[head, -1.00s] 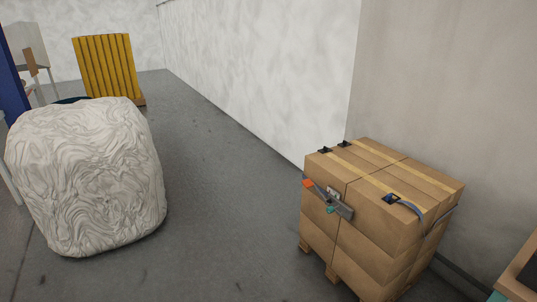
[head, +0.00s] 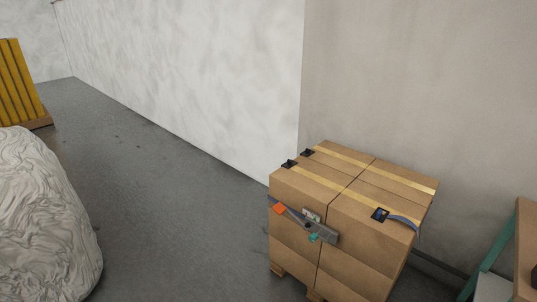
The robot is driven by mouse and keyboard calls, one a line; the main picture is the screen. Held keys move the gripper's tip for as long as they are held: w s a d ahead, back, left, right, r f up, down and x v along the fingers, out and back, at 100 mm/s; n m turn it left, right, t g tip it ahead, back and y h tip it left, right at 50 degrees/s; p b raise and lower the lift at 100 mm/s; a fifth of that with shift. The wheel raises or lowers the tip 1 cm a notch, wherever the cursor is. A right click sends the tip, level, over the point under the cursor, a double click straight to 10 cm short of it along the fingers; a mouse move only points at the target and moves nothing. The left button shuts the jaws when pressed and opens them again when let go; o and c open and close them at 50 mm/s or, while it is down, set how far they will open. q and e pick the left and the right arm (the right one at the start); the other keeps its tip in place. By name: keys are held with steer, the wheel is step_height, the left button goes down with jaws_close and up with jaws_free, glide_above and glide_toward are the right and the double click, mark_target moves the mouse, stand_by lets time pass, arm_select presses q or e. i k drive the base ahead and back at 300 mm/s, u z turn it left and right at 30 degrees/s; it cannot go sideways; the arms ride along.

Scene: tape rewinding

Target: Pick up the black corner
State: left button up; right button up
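Small black corners sit on the top of a stack of cardboard boxes (head: 345,250) on a pallet. One black corner (head: 289,164) is at the top left edge of the stack, and another black corner (head: 307,153) is just behind it. A third dark corner piece (head: 380,215) lies near the front right top edge, at the end of a grey-blue strap (head: 404,222). A grey metal ratchet tool (head: 307,224) with an orange part and a teal part hangs across the front face. Neither of my grippers is in view.
A large white wrapped bulk (head: 40,220) stands at the lower left. A yellow slatted stack (head: 20,85) is at the far left. Walls rise behind the boxes. A wooden-topped teal-framed table (head: 524,250) is at the right edge. Grey floor (head: 165,220) is clear left of the boxes.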

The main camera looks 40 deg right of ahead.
mark_target(290, 163)
steer(key=z, duration=0.1)
steer(key=i, duration=1.35)
steer(key=z, duration=0.75)
steer(key=i, duration=0.9)
steer(key=z, duration=0.7)
